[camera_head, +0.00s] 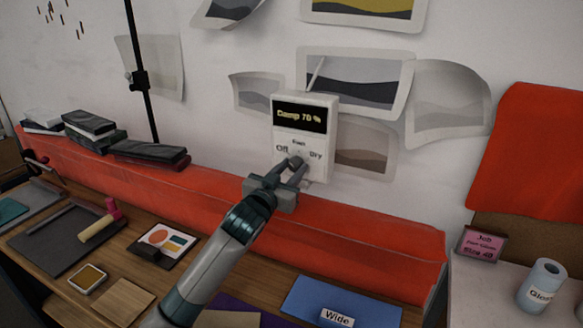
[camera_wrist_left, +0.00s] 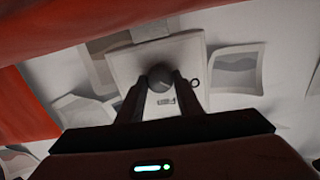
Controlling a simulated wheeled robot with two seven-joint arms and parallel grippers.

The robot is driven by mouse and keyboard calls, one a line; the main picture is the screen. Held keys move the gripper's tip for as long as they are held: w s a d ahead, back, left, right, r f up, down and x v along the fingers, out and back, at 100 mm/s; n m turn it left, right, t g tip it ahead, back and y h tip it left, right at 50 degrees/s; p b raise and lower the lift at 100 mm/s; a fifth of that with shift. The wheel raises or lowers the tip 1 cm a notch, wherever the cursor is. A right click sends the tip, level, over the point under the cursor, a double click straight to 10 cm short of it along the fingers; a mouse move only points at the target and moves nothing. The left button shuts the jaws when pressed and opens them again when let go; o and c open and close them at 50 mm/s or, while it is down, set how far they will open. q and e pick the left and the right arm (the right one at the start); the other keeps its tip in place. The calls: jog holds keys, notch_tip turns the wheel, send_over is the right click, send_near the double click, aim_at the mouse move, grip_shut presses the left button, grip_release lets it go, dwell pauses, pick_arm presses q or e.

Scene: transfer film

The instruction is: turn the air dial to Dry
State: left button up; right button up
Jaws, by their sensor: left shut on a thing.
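The white control box (camera_head: 312,112) is on the wall, with a dark display that reads "Damp 70 %". Below the display are the labels "Off" at left, "Dry" at right and a partly legible one at top. My left gripper (camera_head: 297,162) is at the lower part of the box, shut on the dial. The dial (camera_wrist_left: 160,77) shows as a dark round knob between the two fingers of my left gripper (camera_wrist_left: 161,88) in the left wrist view. The fingers hide much of it in the head view, so its pointing direction cannot be told. My right gripper is not in view.
Curling prints (camera_head: 357,86) hang on the wall around the box. A red padded ledge (camera_head: 350,245) runs below it. The wooden bench holds a blue "Wide" sheet (camera_head: 335,300), a dark mat (camera_head: 60,240) and a brayer. A "Gloss" roll (camera_head: 541,285) stands at right.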

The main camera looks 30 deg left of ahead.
pick_arm(q)
jog(key=m+p, duration=0.3)
jog(key=m, duration=0.3)
jog(key=shift+r, duration=0.15)
jog(key=m+p, duration=0.2)
jog(key=m, duration=0.1)
jog(key=shift+m, duration=0.3)
jog(key=m+p, duration=0.2)
jog(key=m, duration=0.1)
jog(key=shift+m, duration=0.3)
jog(key=m+p, duration=0.2)
jog(key=m, duration=0.3)
jog(key=shift+m, duration=0.3)
jog(key=shift+f+m+p, duration=0.25)
jog(key=shift+m+p, duration=0.75)
jog(key=shift+m, duration=0.8)
jog(key=o, duration=1)
jog(key=shift+o, duration=0.2)
